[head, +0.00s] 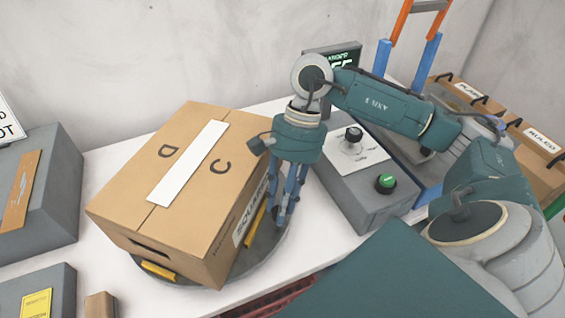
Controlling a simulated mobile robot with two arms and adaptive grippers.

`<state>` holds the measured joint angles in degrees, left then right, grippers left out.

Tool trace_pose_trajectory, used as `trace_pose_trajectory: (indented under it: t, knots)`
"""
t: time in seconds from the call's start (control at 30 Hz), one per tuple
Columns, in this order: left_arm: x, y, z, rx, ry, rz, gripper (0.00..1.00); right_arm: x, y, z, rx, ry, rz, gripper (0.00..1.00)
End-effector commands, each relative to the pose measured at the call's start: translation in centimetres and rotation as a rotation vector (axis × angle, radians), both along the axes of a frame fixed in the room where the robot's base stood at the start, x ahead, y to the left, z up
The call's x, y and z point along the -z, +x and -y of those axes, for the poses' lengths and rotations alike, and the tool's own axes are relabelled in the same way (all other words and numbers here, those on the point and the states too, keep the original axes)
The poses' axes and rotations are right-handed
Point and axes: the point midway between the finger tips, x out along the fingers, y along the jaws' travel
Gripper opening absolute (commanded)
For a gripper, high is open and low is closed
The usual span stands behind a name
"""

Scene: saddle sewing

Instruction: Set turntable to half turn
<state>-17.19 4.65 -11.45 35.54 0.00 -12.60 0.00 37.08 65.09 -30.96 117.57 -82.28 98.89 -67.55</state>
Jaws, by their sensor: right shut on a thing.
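The round dark turntable (262,252) lies on the white table, mostly hidden under a cardboard box (205,170). The box has a white strip on top, the letters C and D, and a label on its right side. Yellow pieces (158,270) show on the turntable beside the box. My right gripper (284,215) points down at the turntable's right edge, close to the box's right side. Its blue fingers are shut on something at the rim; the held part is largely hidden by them. My left gripper is not in view.
A grey control box (365,190) with a black knob and a green button (386,182) stands right of the turntable. A dark display (334,58) is behind my arm. Grey blocks stand at left. Labelled cardboard bins (530,150) are at far right.

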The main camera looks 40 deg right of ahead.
Motion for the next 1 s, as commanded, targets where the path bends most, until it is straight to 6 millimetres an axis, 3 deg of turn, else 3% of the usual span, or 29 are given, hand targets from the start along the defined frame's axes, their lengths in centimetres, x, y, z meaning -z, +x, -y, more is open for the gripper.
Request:
trace_pose_trajectory:
  t: [0.23,0.27,0.33,0.67,0.77,1.0]
  knots:
    - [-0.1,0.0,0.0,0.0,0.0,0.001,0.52,-0.5,0.5,-0.2,0.006,0.01,0.017,0.0]
    - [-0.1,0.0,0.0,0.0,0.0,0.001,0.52,-0.5,0.5,-0.2,0.006,0.01,0.017,0.32]
    - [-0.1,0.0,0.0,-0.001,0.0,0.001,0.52,-0.4,0.4,-0.2,0.005,0.009,0.014,0.43]
    - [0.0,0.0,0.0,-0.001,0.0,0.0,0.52,-0.4,0.2,0.0,0.002,0.004,0.007,0.43]
    - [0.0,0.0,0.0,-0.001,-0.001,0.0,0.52,-1.4,0.5,0.4,0.004,0.003,0.009,0.43]
    - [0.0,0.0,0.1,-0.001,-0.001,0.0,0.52,-6.0,1.3,2.0,0.004,0.006,0.012,0.43]
